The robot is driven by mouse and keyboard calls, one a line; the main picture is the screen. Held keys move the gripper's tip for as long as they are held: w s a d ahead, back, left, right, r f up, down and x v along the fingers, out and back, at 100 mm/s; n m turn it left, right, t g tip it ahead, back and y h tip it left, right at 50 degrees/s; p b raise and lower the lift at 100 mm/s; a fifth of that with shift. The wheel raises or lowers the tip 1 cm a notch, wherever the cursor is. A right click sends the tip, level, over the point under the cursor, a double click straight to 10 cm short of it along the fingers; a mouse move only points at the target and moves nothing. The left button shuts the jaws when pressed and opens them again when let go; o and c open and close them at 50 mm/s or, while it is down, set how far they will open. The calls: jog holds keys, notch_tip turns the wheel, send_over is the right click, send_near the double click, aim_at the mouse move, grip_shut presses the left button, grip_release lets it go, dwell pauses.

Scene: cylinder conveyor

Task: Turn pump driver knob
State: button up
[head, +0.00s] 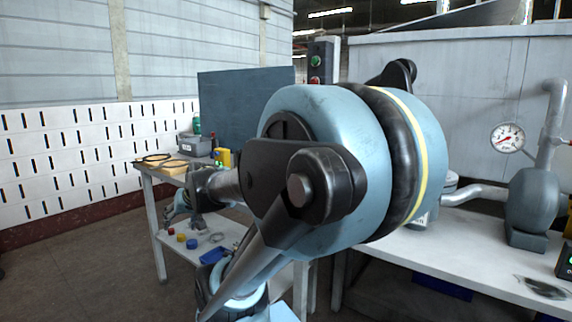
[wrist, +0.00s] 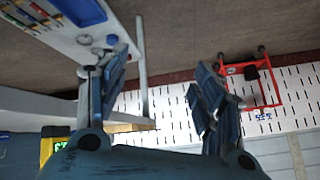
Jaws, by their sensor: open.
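My gripper (wrist: 163,78) is open and empty in the wrist view, with its two blue-padded fingers wide apart. In the head view my arm fills the middle and hides much of the benches. A yellow device with a lit green display (wrist: 55,146) shows at the lower left of the wrist view, beside the gripper and partly cut off. A yellow unit (head: 223,157) also shows on the left bench in the head view. A grey pump body (head: 532,205) stands on the right bench. A black box with a green light (head: 565,262) is cut off at the right edge. I cannot make out the pump driver knob.
The left bench (head: 160,172) holds a grey case (head: 194,146) and black rings. Its lower shelf carries small coloured parts and a blue tray (head: 214,255). A pressure gauge (head: 507,138) is near the pump pipe.

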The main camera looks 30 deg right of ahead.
jog(key=w+r+m+t, duration=0.2)
jog(key=w+r+t, duration=0.2)
jog(key=w+r, duration=0.4)
jog(key=w+d+r+m+t+h, duration=0.75)
jog(key=w+d+r+m, duration=0.3)
jog(key=w+r, duration=0.45)
jog(key=d+f+m+g+h, duration=0.1)
jog(key=d+m+g+h, duration=0.5)
jog(key=d+m+h, duration=0.7)
jog(key=s+d+f+m+g, duration=0.2)
jog(key=f+m+g, duration=0.1)
jog(key=f+g, duration=0.1)
jog(key=s+d+f+m+g, duration=0.2)
jog(key=d+f+m+g, duration=0.1)
jog(key=f+g, duration=0.1)
jog(key=s+d+f+m+g, duration=0.3)
jog(key=f+g, duration=0.1)
jog(key=shift+s+d+g, duration=0.1)
jog(key=shift+g, duration=0.25)
jog(key=shift+s+d+f+m+g, duration=0.25)
jog(key=shift+s+f+g, duration=0.05)
jog(key=shift+f, duration=0.05)
jog(key=d, duration=1.7)
